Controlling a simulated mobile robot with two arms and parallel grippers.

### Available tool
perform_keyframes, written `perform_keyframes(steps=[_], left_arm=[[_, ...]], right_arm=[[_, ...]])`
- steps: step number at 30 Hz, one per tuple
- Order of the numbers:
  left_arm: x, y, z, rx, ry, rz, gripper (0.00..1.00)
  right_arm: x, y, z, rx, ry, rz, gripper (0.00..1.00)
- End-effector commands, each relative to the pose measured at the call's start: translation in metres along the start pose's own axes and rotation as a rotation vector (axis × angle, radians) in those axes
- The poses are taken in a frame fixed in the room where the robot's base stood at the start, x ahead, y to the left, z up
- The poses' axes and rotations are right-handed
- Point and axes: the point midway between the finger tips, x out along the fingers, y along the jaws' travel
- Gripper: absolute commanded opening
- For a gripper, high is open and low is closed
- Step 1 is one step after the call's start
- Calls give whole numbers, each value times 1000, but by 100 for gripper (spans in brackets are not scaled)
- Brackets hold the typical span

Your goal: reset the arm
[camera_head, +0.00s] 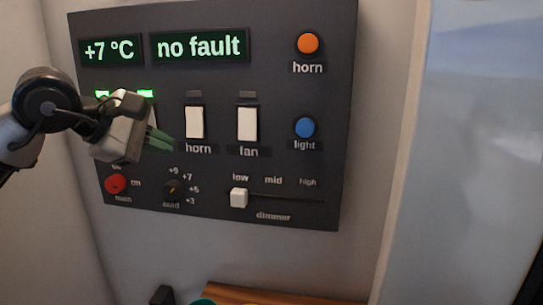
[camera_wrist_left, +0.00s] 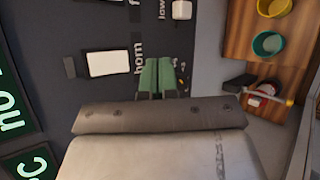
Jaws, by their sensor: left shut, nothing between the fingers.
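My left gripper (camera_head: 160,142) is in front of the dark control panel (camera_head: 290,120), at its left side. Its green fingers are shut with nothing between them. They point right, just below and left of the white horn switch (camera_head: 195,122). In the left wrist view the shut fingers (camera_wrist_left: 158,72) are beside the word "horn", near the horn switch (camera_wrist_left: 108,63). I cannot tell whether they touch the panel. The gripper and wrist partly hide the switches at the panel's left, where two green lamps (camera_head: 146,93) glow. My right gripper is not in view.
The panel also has a fan switch (camera_head: 247,124), orange button (camera_head: 308,43), blue button (camera_head: 305,127), red main knob (camera_head: 115,184), small dial (camera_head: 173,189) and dimmer slider (camera_head: 239,198) at low. Below is a wooden surface (camera_head: 262,294) with a yellow bowl (camera_wrist_left: 273,6) and teal bowl (camera_wrist_left: 267,45).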

Motion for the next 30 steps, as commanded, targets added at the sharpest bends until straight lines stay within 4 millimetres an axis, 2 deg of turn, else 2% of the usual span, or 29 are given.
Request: perform_keyframes(steps=[1,4,7,9,11,14,17,20,23,24,26,27,29,30], left_arm=[[30,-19,23,-64,-158,-21,0],[60,-43,66,-253,-468,-31,0],[72,-61,99,-505,-757,-42,0],[73,-69,111,-716,-940,-46,0],[73,-73,114,-916,-1085,-45,0],[72,-79,102,-1285,-1292,-30,0],[77,-90,72,-1689,-1451,10,0],[89,-114,29,-2120,-1552,91,0],[107,-157,-19,-2569,-1583,225,0],[114,-180,-36,2681,1535,-290,0],[123,-219,-59,2547,1295,-359,0],[128,-247,-72,2458,1150,-404,0],[134,-290,-85,2324,948,-470,0],[135,-320,-91,2235,826,-509,0]], right_arm=[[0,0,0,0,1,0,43],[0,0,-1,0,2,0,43],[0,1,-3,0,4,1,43],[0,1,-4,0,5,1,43],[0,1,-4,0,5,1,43],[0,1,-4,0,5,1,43],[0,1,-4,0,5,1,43],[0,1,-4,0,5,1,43],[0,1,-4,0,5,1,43],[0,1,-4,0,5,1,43],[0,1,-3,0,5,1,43],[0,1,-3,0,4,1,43],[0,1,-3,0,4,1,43],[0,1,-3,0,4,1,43]])
